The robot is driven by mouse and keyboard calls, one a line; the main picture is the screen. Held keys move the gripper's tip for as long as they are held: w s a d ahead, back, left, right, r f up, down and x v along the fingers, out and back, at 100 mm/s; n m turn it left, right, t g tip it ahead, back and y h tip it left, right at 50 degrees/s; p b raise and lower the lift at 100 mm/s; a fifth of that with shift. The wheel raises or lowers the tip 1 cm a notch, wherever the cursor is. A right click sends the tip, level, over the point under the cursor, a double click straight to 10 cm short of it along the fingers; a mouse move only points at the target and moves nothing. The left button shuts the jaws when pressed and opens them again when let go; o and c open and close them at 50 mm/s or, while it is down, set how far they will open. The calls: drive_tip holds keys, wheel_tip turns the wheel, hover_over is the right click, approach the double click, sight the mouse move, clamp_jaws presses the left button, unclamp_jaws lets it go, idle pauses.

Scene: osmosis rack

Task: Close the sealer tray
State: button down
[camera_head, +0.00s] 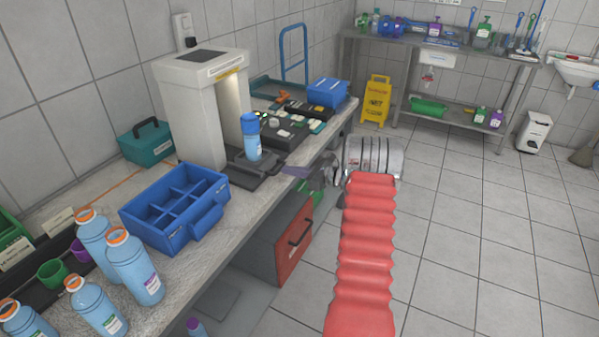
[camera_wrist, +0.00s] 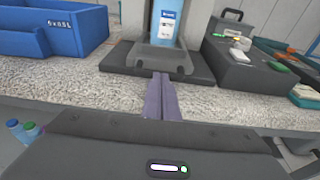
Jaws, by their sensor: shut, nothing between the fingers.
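The sealer (camera_head: 200,105) is a white upright machine on the bench. Its dark tray (camera_head: 250,172) sticks out at the front, and a blue bottle (camera_head: 251,138) with a blue cap stands upright on it. In the wrist view the tray (camera_wrist: 160,60) lies straight ahead, with the bottle (camera_wrist: 168,22) at its back. My gripper (camera_head: 290,171) is at the bench's front edge, before the tray. In the wrist view my gripper (camera_wrist: 160,78) has its purple fingers together and empty, pointing at the tray's front edge. Whether the fingertips touch the tray I cannot tell.
A blue divided carrier (camera_head: 178,205) stands left of the sealer, with several blue bottles (camera_head: 135,268) nearer. A dark block with small items (camera_head: 285,130) is right of the tray. A red drawer front (camera_head: 294,243) is under the bench. The floor at right is clear.

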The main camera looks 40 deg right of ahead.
sight(254, 159)
drive_tip(key=shift+w, duration=0.15)
drive_tip(key=shift+w+a, duration=0.3)
drive_tip(key=shift+w, duration=0.35)
drive_tip(key=x, duration=0.4)
drive_tip(key=r+x, duration=0.1)
drive_tip(key=x, duration=0.4)
drive_tip(key=r+x, duration=0.1)
drive_tip(key=x, duration=0.3)
drive_tip(key=shift+w+a+r, duration=0.15)
drive_tip(key=shift+w+a, duration=0.05)
drive_tip(key=shift+w, duration=0.6)
drive_tip(key=shift+w+a+r, duration=0.1)
drive_tip(key=shift+w+r, duration=0.1)
drive_tip(key=shift+r, duration=0.05)
